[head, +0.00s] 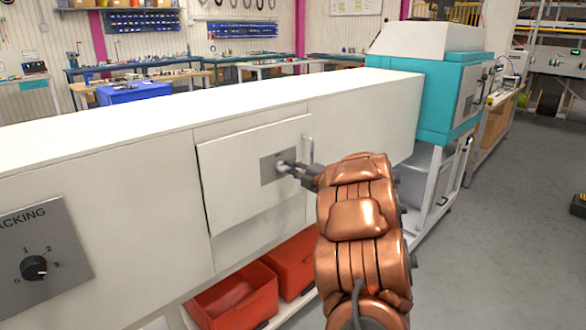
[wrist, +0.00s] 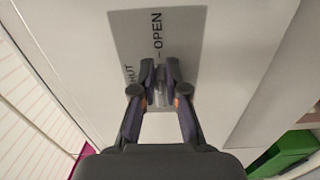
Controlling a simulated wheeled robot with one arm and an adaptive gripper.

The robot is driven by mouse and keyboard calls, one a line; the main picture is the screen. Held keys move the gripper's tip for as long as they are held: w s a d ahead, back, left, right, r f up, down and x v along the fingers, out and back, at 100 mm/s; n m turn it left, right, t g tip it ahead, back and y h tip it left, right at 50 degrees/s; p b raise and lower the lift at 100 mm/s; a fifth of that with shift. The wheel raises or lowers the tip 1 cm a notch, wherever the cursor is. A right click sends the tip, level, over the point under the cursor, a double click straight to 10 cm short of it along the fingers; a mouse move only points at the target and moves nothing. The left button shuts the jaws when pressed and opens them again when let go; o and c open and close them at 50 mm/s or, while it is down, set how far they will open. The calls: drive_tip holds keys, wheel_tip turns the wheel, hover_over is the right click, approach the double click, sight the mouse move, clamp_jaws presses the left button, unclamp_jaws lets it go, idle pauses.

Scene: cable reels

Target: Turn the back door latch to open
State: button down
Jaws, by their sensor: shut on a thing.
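A white door panel (head: 235,175) is set in the long white cabinet front. A grey latch plate (head: 268,172) is on its right part; in the wrist view the plate (wrist: 185,40) reads "OPEN" and a partly hidden "SHUT". My gripper (head: 289,169) is at the plate. In the wrist view my gripper (wrist: 160,80) is shut on the latch (wrist: 160,98), a small light-coloured piece between the fingers. The fingers hide much of the latch, so I cannot tell exactly which mark it points at.
A handle (head: 308,150) stands at the door's right edge. A panel with a rotary knob (head: 34,267) is at lower left. Red bins (head: 235,298) sit under the cabinet. A teal machine (head: 445,95) stands at the cabinet's right end. Open floor (head: 510,220) lies to the right.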

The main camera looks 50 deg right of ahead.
drive_tip(key=c, duration=1.2)
unclamp_jaws()
drive_tip(key=shift+w+a, duration=0.15)
drive_tip(key=shift+w, duration=0.05)
drive_tip(key=shift+s, duration=0.15)
drive_tip(key=s, duration=1.2)
drive_tip(key=shift+w, duration=0.1)
